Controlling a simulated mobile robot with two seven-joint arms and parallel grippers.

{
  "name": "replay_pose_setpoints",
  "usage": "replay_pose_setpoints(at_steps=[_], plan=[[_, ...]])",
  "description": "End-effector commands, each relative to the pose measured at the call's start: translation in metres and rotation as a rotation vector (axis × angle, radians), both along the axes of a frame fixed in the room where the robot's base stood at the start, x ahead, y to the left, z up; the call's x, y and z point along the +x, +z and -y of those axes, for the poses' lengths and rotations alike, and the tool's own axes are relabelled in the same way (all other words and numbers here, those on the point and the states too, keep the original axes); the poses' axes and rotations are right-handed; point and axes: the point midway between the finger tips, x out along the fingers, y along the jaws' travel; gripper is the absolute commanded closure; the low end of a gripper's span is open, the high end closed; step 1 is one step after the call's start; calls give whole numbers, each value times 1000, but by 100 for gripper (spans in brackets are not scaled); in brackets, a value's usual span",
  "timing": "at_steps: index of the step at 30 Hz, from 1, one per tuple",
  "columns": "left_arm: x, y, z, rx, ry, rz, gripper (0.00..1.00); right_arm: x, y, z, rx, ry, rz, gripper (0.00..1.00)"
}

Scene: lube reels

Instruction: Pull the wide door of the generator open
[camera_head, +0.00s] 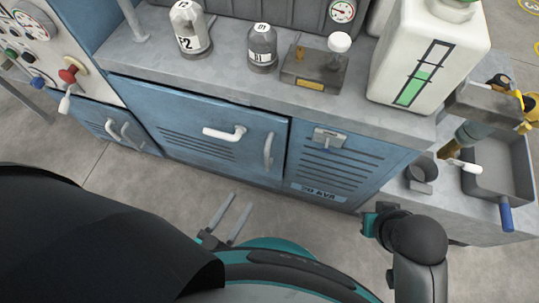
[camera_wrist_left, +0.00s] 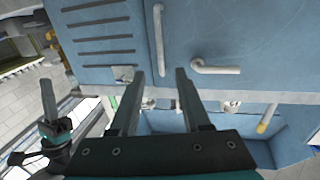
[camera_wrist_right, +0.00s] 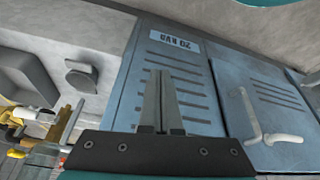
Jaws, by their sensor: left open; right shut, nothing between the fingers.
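The wide blue door (camera_head: 185,115) of the generator is shut, flush with the cabinet front in the head view. It carries a white lever handle (camera_head: 225,132) and an upright grey bar handle (camera_head: 268,150) near its right edge. My left gripper (camera_head: 237,203) is open and empty, in front of and below this door. In the left wrist view, the bar handle (camera_wrist_left: 160,45) lies beyond and between the fingertips, apart from them, with the lever handle (camera_wrist_left: 215,69) to its right. My right gripper (camera_wrist_right: 160,75) is shut and empty, facing the louvred 20 kVA panel (camera_wrist_right: 190,90).
A narrower blue door (camera_head: 95,120) with a handle is at left, beside a control panel with a red knob (camera_head: 70,75). Bottles (camera_head: 190,30) and a white jug (camera_head: 430,55) stand on the ledge. A grey tray (camera_head: 500,165) is at right. Floor before the cabinet is clear.

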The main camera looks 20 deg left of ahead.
Motion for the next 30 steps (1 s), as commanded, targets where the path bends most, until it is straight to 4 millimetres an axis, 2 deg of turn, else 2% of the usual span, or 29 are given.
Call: replay_pose_setpoints(at_steps=[7,14,18,24,30], plan=[[45,0,11,0,1,5,53,0,12,0,3,-1,21,100],[95,-1,22,0,1,4,53,-2,34,1,7,0,55,100],[117,-1,27,-1,1,3,53,8,31,-10,35,18,126,100],[134,-1,32,-1,1,-1,53,20,29,-21,70,35,210,100],[142,0,34,0,0,-1,53,25,29,-26,86,43,248,100]])
